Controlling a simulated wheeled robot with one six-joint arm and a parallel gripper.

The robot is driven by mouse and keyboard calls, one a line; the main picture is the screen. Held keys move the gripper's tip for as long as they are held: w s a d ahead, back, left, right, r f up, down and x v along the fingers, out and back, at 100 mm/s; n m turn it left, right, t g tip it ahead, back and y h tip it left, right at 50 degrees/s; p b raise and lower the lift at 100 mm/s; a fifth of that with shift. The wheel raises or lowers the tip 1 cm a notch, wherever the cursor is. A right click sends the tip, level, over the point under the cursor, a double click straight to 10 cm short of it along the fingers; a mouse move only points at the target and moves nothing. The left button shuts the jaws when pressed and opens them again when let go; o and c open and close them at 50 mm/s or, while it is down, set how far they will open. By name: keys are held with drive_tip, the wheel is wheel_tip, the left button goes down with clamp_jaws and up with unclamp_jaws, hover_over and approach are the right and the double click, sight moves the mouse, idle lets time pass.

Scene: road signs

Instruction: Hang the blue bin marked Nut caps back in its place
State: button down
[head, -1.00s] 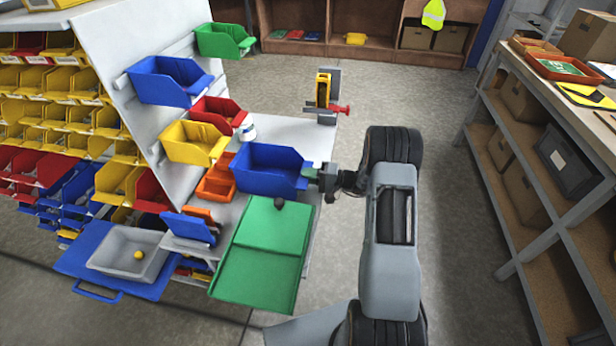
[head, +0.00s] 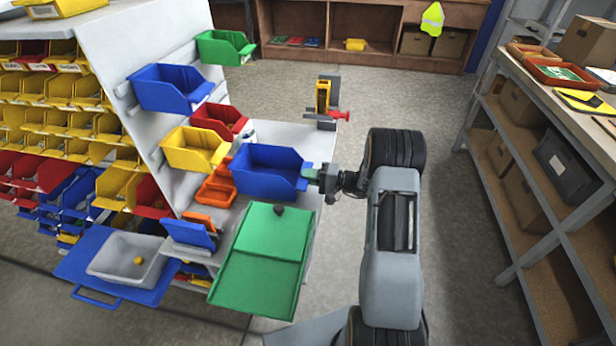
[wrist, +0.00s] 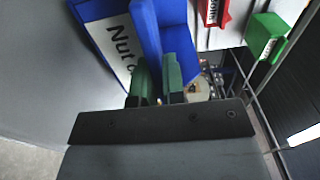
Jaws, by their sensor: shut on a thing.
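The blue bin (head: 262,178) is in my gripper (head: 312,176), held upright above the bench, just right of the yellow bin on the sloped panel (head: 120,70). My gripper is shut on its right-hand side. In the wrist view, the green fingertips (wrist: 158,78) pinch the blue wall of the bin (wrist: 150,25), and part of its white label reads "Nut", with the rest hidden. On the panel hang a blue bin (head: 170,92), a green bin (head: 225,48), a red bin (head: 220,119) and a yellow bin (head: 194,152).
Below the held bin lies a green tray (head: 258,275) with a small dark object (head: 279,209). Orange bins (head: 216,188) stand close to its left. A yellow and red tool (head: 324,100) stands at the bench's far end. Shelves (head: 575,180) stand on the right, with clear floor between.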

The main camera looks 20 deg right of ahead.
drive_tip(key=shift+d, duration=0.15)
drive_tip(key=b+v, duration=0.3)
drive_tip(key=v, duration=0.8)
drive_tip(key=shift+s+d, duration=0.25)
drive_tip(key=shift+d, duration=0.1)
idle(0.9)
